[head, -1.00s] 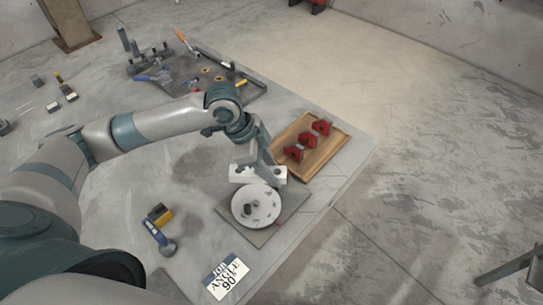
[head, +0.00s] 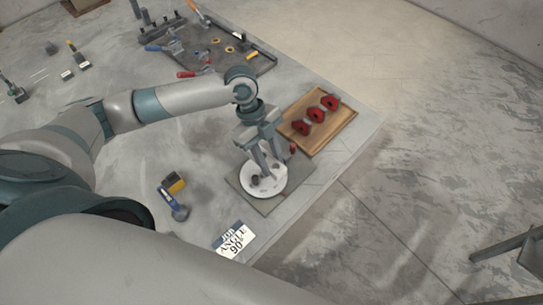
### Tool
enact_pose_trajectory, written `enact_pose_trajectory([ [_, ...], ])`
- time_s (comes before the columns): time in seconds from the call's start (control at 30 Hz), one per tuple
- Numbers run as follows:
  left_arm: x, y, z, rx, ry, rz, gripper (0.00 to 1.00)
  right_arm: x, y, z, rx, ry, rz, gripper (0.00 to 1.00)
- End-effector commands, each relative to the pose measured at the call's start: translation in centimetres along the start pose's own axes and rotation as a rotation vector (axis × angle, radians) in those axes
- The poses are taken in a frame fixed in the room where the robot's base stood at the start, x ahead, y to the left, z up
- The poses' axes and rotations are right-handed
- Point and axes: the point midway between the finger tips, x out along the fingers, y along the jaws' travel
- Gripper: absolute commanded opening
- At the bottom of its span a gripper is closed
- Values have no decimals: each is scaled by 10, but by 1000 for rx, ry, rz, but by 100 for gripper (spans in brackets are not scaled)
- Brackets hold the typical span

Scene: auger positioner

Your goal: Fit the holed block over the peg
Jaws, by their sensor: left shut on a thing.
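My left gripper (head: 267,168) reaches down over the white round disc (head: 270,188), which sits on a grey square plate. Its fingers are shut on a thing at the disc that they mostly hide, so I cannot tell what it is. A dark short post (head: 255,180) stands on the disc, left of the fingertips. I cannot tell which part is the peg or make out a holed block for certain. Several red pieces (head: 316,115) lie in a row on the wooden board (head: 338,129), right of the gripper. My right gripper is not in view.
A dark tool tray (head: 262,66) lies at the back. A blue and yellow tool (head: 173,197) lies left of the disc, and a card reading "JOB ANGLE 90" (head: 234,239) lies in front. A small red thing (head: 293,148) is by the board. The table's right edge is close.

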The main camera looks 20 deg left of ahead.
Motion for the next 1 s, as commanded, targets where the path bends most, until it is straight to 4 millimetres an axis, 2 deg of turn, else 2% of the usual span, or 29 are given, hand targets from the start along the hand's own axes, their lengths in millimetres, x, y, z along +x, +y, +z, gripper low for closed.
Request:
enact_pose_trajectory([
  [0.57,-4,-1,-2,-1,3,-4,0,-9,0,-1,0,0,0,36],
  [1.0,25,-1,10,-1,2,-3,0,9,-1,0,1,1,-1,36],
])
